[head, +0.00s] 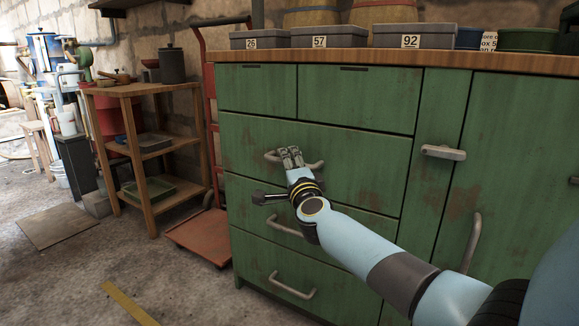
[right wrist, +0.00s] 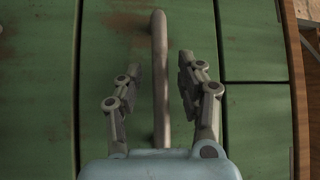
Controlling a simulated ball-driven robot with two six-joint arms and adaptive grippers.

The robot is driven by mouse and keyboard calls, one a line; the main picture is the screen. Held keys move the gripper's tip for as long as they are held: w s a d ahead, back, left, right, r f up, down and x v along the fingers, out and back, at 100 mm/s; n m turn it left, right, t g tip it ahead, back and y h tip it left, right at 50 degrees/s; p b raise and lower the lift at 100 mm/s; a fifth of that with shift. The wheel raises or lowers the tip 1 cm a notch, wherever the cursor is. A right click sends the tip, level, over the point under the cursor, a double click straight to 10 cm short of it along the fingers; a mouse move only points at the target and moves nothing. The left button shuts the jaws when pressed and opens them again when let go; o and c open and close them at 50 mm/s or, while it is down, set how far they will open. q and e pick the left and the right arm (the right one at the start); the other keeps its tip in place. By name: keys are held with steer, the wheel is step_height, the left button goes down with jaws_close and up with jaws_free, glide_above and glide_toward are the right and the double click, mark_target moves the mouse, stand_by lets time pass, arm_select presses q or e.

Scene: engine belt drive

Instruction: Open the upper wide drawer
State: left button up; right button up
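The upper wide drawer (head: 365,165) is a green, rust-flecked front below two small drawers, and it looks closed. Its grey bar handle (head: 314,165) is partly hidden by my right gripper (head: 291,155). In the right wrist view the handle (right wrist: 159,50) runs upright between the two fingers of my right gripper (right wrist: 160,75). The fingers are open, one on each side of the bar, with a gap to it on both sides. My left gripper is in neither view.
Two more wide drawers with bar handles (head: 292,286) lie below. A cupboard door with a latch (head: 443,152) is at the right. Grey numbered boxes (head: 320,37) stand on the wooden top (head: 330,56). A red hand truck (head: 200,238) and wooden shelf (head: 150,147) stand left.

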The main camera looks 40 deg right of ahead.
jaws_close()
steer(key=shift+s+a+f, duration=0.1)
steer(key=shift+f, duration=0.05)
stand_by(0.4)
